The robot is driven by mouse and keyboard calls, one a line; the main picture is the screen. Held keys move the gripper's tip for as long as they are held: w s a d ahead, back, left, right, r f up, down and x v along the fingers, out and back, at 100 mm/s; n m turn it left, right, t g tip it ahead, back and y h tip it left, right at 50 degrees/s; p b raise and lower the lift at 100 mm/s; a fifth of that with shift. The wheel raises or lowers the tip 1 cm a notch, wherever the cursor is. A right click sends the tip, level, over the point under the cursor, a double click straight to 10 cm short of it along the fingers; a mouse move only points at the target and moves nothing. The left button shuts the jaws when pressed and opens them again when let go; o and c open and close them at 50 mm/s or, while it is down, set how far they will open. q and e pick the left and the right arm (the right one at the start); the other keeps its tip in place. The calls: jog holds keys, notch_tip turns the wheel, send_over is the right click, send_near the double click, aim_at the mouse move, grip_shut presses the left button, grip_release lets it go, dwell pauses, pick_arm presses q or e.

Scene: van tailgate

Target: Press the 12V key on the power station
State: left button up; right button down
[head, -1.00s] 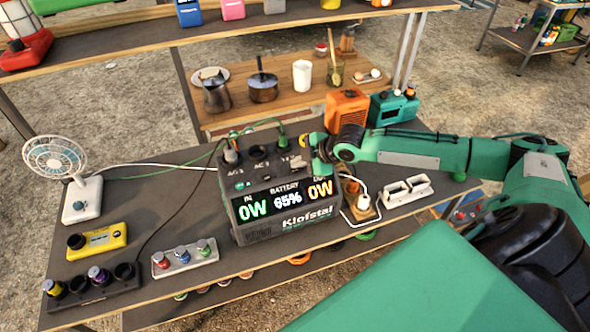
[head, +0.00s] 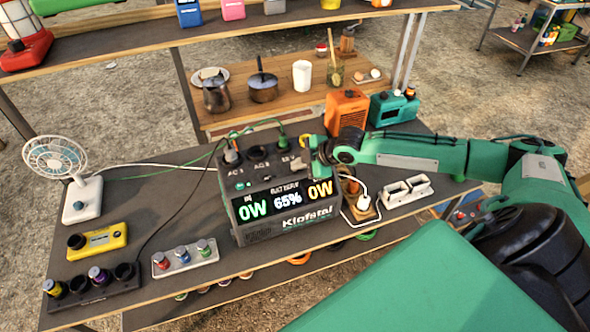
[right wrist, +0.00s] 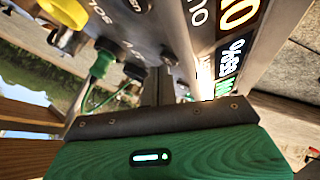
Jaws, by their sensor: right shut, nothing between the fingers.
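The dark power station (head: 262,228) stands on the table, its lit front display reading 0W, 65% and 0W. Sockets marked AC 1, AC 2 and 12 V line its top. My right gripper (head: 318,160) is shut and empty at the right end of that top, close to the 12 V label. The 12V key cannot be made out there, and I cannot tell whether the fingers touch it. In the right wrist view the station's top (right wrist: 140,22) and part of the display (right wrist: 236,22) show very near the gripper. My left gripper is not in view.
A green plug (right wrist: 103,63) sits in a top socket, beside a yellow part (right wrist: 65,10). A white plug (head: 363,201) stands just right of the station. An orange device (head: 346,110) stands behind. A fan (head: 82,195) and a yellow box (head: 97,241) are at left.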

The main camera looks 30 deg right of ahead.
aim_at(299, 172)
jog(key=shift+f, duration=0.25)
dwell(0.5)
jog(key=shift+r, duration=0.15)
jog(key=shift+r+p, duration=0.5)
jog(key=shift+p, duration=0.25)
notch_tip(299, 172, up, 6)
jog(key=p, duration=0.6)
